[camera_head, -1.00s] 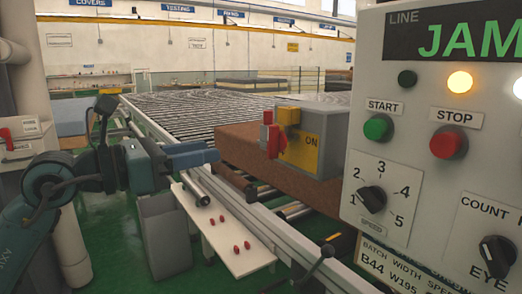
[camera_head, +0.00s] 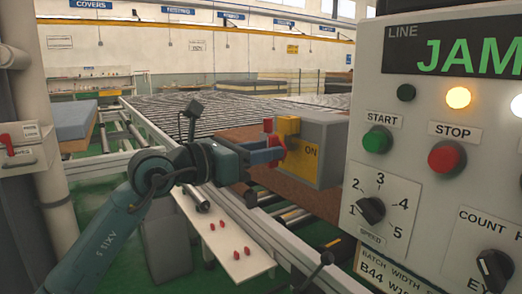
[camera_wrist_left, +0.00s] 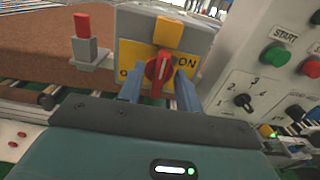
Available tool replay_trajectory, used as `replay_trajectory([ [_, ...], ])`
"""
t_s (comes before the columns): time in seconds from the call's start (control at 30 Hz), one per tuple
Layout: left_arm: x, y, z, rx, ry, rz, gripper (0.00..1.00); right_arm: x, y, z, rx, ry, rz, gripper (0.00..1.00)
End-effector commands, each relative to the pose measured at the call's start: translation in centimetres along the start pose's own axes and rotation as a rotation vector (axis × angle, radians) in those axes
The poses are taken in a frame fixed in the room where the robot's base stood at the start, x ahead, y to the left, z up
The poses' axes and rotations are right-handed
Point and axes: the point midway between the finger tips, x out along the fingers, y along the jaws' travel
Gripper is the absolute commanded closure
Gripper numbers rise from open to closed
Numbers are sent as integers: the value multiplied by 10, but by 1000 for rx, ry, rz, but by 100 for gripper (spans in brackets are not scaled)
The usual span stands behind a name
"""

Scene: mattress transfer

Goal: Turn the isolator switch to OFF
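The isolator switch is a red rotary handle (camera_wrist_left: 158,72) on a yellow plate (camera_head: 311,157) on the front of a grey box (camera_head: 330,142). The plate reads ON at right; in the left wrist view its left label is mostly hidden behind a finger. The handle stands nearly upright in that view. My left gripper (camera_head: 270,155) is at the front of the box. In the left wrist view its two blue fingers (camera_wrist_left: 158,88) are apart, one on each side of the handle; I cannot tell whether they touch it. My right gripper is not in view.
A red lever (camera_wrist_left: 83,32) on a grey bracket sits just left of the box. The control panel (camera_head: 405,160) with START, STOP and speed knobs stands close at right. A brown mattress (camera_head: 240,134) lies behind on the conveyor. A white shelf (camera_head: 235,258) holds several red pieces.

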Motion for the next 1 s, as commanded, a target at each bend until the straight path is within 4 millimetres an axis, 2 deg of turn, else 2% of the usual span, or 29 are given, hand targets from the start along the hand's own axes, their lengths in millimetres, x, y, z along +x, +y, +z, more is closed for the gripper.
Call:
replay_trajectory([
  [0.07,0,0,0,0,0,0,67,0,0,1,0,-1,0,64],
  [0.47,0,0,0,-1,0,-1,100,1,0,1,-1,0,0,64],
  [0.77,0,0,0,-10,0,-1,100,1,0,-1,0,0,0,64],
  [1.0,0,0,2,-92,1,-1,100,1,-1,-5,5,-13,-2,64],
])
